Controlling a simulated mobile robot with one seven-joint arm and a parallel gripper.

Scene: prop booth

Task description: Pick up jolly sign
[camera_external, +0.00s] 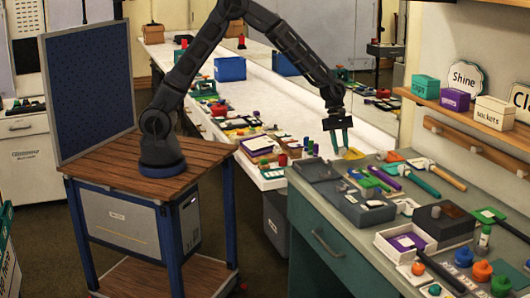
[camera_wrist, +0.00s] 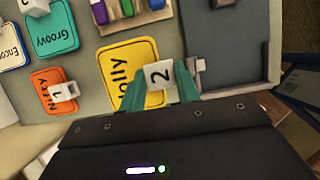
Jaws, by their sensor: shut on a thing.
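A white block marked 2 (camera_wrist: 159,73) sits at the sign's right part, between my two teal fingers. My gripper (camera_wrist: 160,85) is shut on this block; it also shows in the external view (camera_external: 341,148), pointing down at the counter's far left corner. I cannot tell whether the sign is lifted.
An orange Nifty sign (camera_wrist: 50,82) with a block marked 1 and a teal Groovy sign (camera_wrist: 57,28) lie to the left in the wrist view. A grey tray (camera_wrist: 235,50) is close on the right. Tools and small boxes crowd the counter (camera_external: 310,205) towards the front.

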